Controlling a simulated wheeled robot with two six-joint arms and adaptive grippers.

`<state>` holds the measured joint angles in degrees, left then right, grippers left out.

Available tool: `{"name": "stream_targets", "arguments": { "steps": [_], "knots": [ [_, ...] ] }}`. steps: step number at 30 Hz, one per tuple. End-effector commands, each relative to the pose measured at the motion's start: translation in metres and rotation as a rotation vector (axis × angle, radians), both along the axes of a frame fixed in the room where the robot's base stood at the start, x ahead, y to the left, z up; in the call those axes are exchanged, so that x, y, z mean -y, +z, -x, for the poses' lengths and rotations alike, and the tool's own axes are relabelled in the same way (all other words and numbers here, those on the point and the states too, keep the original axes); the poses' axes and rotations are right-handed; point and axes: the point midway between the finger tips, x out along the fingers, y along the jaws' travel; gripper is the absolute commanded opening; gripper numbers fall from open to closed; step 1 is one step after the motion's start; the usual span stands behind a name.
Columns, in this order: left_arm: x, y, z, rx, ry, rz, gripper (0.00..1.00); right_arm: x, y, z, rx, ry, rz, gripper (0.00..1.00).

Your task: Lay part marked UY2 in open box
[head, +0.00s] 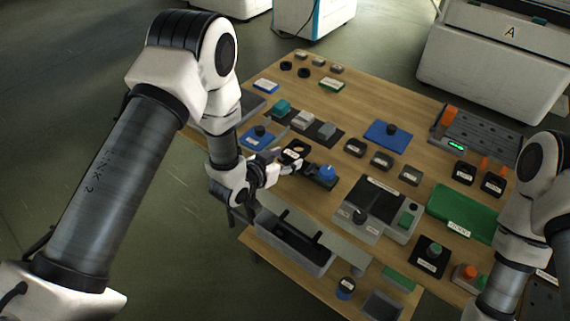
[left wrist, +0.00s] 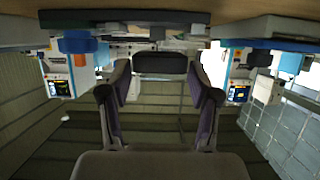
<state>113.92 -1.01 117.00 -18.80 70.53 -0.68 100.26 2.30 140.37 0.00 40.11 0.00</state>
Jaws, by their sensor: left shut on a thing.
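My left gripper (head: 294,164) is over the table's left middle part. In the left wrist view, its two fingers (left wrist: 160,78) close on the sides of a dark block (left wrist: 160,62). In the head view, a dark part with a white label (head: 291,155) shows at the fingertips; its marking is too small to read, so I cannot tell whether it is UY2. A grey open box (head: 268,222) with a dark inside stands at the table's near left edge, nearer than the gripper. My right arm shows at the right, but its gripper is out of view.
A black base with a blue knob (head: 327,172) is just right of the left gripper. A grey two-part fixture (head: 376,207) stands right of the box. A green plate (head: 462,212) and several small black labelled parts lie farther right. A small grey tray (head: 383,305) is at the near edge.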

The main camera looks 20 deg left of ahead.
Motion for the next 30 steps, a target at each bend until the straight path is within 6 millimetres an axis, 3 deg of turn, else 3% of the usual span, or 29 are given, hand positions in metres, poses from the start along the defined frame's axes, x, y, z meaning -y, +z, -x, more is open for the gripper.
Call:
{"name": "stream_targets", "arguments": {
  "steps": [6,14,15,17,30],
  "knots": [
    [0.0,-0.029,-0.002,0.001,0.0,0.001,0.02,0.0,0.011,0.0,0.0,0.0,0.0,0.59],
    [0.0,-0.032,-0.002,0.003,0.001,0.001,0.02,0.0,0.007,0.0,0.0,0.0,0.0,0.59],
    [0.0,-0.034,-0.002,0.0,0.001,0.001,0.66,0.0,0.007,0.0,0.0,0.0,0.0,0.59],
    [0.0,-0.033,-0.002,0.0,0.001,0.001,0.87,0.0,0.007,0.0,0.0,0.0,0.0,0.59],
    [-0.003,-0.033,0.005,0.0,0.001,0.001,0.87,0.0,0.004,0.0,0.0,0.0,0.0,0.59]
  ]
}}
